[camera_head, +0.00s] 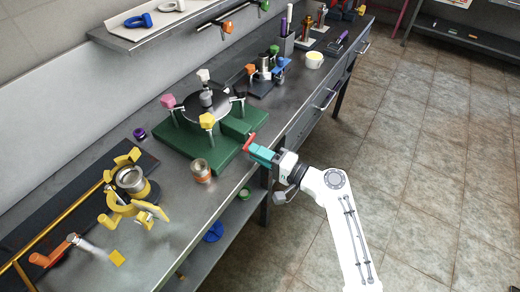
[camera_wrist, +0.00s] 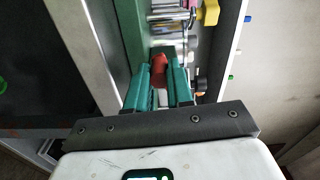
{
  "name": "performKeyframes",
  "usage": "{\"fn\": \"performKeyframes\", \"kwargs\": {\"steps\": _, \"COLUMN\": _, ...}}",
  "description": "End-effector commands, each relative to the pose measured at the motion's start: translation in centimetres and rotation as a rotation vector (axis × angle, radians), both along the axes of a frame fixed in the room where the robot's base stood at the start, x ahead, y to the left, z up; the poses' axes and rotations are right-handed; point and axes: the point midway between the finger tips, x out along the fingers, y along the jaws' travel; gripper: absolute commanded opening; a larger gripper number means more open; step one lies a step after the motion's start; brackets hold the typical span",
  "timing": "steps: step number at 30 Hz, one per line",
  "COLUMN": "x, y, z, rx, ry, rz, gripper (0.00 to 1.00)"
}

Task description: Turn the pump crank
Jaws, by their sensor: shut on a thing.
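The pump (camera_head: 207,104) stands on a green base (camera_head: 190,140) on the workbench, with a dark round top and several coloured knobs around it. A red crank handle (camera_head: 249,140) sticks out at the front right side of the green base, near the bench edge. My gripper (camera_head: 255,150) reaches it from the right, with teal fingers. In the wrist view the red handle (camera_wrist: 158,70) lies between the two fingers (camera_wrist: 160,82), and they are shut on it. The fingers hide part of the handle, and the crank's joint to the base is hard to make out.
A yellow clamp-like fixture (camera_head: 128,205) is at the left. A shelf (camera_head: 155,35) runs along the wall. The tiled floor (camera_head: 430,150) at right is clear.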

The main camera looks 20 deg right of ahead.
Motion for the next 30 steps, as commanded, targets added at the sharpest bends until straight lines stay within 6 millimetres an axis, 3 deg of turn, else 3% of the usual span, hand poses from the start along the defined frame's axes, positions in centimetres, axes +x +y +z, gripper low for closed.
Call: {"fn": "performKeyframes", "kwargs": {"steps": 30, "x": 0.4, "y": -0.7, "z": 3.9, "rx": 0.782, "ry": 0.567, "rz": -0.005, "gripper": 0.00}}
